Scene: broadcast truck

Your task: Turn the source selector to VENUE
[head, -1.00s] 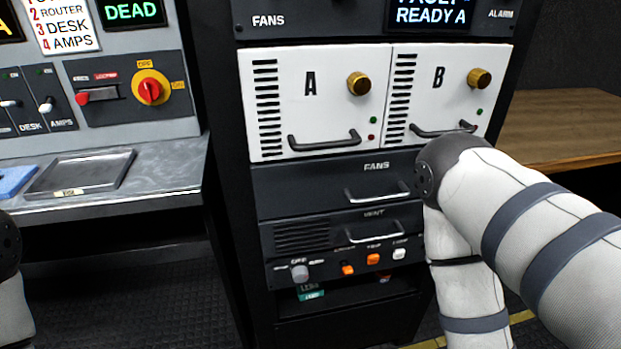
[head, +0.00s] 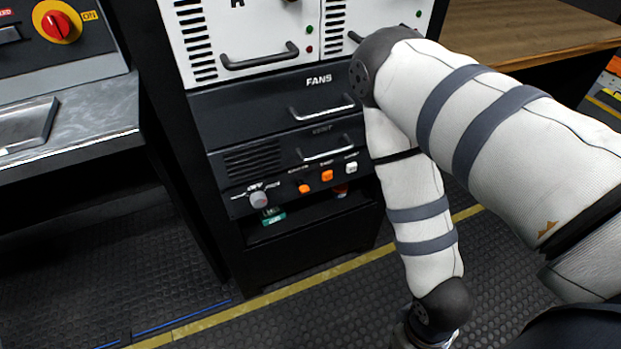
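A grey round knob (head: 259,200) sits at the left of the lowest rack panel, with small white labels around it. The labels are too small to read for certain, so I cannot tell whether this is the source selector or where it points. To its right on the same panel are two orange switches (head: 327,175) and a white one (head: 351,168). My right arm hangs in front of the rack's right side, bent down to the floor area. My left arm and gripper are out of view.
The rack holds white modules with a dark handle (head: 260,57), a FANS drawer with a handle (head: 322,107), and a vent panel. A desk with a metal tray (head: 27,124) and a red rotary switch (head: 56,24) stands left. A wooden table (head: 530,28) is behind right.

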